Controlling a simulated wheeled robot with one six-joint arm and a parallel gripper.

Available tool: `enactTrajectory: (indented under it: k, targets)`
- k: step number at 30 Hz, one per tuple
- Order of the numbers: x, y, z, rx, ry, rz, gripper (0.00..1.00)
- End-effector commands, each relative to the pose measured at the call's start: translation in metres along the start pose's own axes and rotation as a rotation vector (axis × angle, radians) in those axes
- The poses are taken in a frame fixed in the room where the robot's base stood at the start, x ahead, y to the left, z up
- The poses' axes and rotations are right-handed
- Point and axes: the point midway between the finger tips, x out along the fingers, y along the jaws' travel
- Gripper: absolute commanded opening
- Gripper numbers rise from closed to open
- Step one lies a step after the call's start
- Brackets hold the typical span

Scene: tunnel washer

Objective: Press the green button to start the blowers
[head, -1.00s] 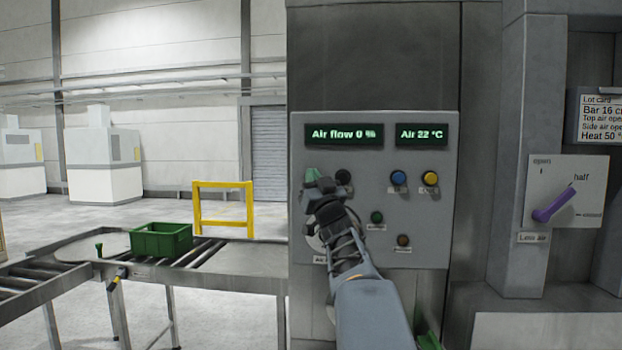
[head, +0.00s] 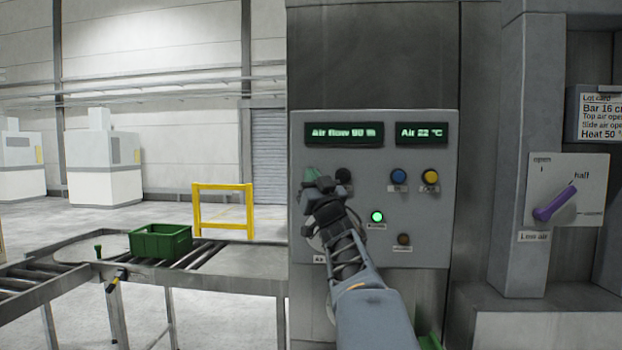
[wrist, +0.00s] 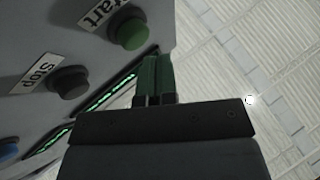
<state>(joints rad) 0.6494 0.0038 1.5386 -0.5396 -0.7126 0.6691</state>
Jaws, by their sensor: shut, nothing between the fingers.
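The round green button (wrist: 130,34) labelled Start shows clearly in the wrist view, on the grey control panel (head: 425,190). In the head view my gripper covers the button's area, where a small green patch shows; I cannot tell there which part is button and which is fingertip. My gripper (head: 313,180) is at the panel's left side. In the wrist view its two green fingers (wrist: 154,72) are shut together and empty, just below and right of the button with a visible gap. The air flow display (head: 344,135) reads about 90 %, blurred. A green lamp (head: 377,217) is lit.
A black Stop button (wrist: 68,82) sits beside Start. Blue (head: 398,176) and yellow (head: 430,178) buttons are further right. A purple lever (head: 555,204) is on the right-hand plate. A green crate (head: 161,242) stands on the roller conveyor at left.

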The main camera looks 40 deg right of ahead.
Motion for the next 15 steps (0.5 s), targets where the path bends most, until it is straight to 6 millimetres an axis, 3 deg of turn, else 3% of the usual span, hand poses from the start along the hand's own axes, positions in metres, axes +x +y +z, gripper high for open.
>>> enactTrajectory:
  k: [15]
  targets:
    - [-0.029,-0.021,-0.019,-0.001,0.002,-0.001,0.00]
